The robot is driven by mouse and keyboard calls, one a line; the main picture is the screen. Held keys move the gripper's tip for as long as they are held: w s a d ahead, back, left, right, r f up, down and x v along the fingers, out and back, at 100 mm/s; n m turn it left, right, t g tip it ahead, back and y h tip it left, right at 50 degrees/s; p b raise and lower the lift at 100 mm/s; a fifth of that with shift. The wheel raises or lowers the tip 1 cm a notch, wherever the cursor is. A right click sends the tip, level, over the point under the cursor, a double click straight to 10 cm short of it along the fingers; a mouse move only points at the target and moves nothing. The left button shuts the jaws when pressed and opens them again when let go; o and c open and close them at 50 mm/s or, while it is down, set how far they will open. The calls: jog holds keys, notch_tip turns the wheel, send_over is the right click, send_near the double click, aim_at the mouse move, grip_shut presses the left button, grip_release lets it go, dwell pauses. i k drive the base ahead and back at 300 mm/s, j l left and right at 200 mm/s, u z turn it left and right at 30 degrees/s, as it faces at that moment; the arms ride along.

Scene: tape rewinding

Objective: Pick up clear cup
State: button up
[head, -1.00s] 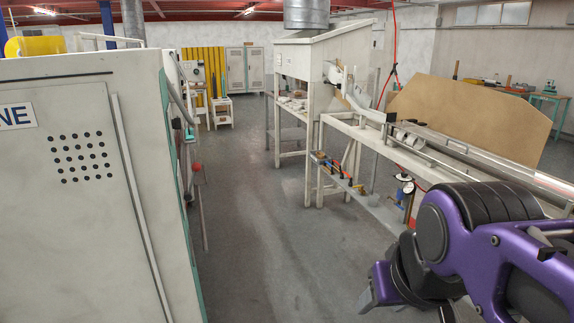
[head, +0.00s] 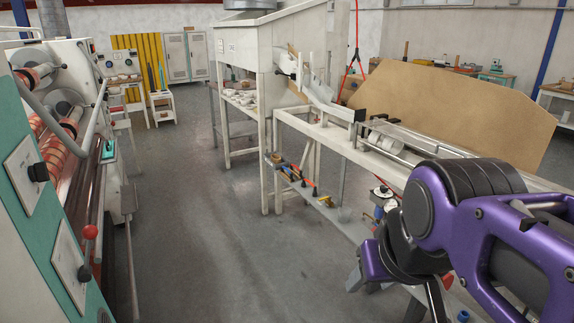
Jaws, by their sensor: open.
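A small whitish, see-through shape, possibly the clear cup (head: 343,214), stands on the low shelf under the long bench. It is too small to tell for sure. My purple and black arm fills the lower right. My gripper (head: 392,290) is partly in view at its lower end, partly hidden by the arm. It is open with nothing seen in it, nearer to me than the shelf and apart from the cup-like shape.
The low shelf (head: 325,202) also holds several tools and a gauge. The long bench (head: 335,133) with a roller track and brown board (head: 450,110) stands on the right. A machine with red-striped rolls (head: 55,150) is close on the left. The grey floor (head: 200,230) between is clear.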

aim_at(344, 215)
jog(key=i, duration=1.2)
jog(key=i+j+z, duration=0.2)
jog(key=i, duration=0.25)
jog(key=i+j+z, duration=0.2)
jog(key=i+j, duration=0.15)
jog(key=i, duration=0.1)
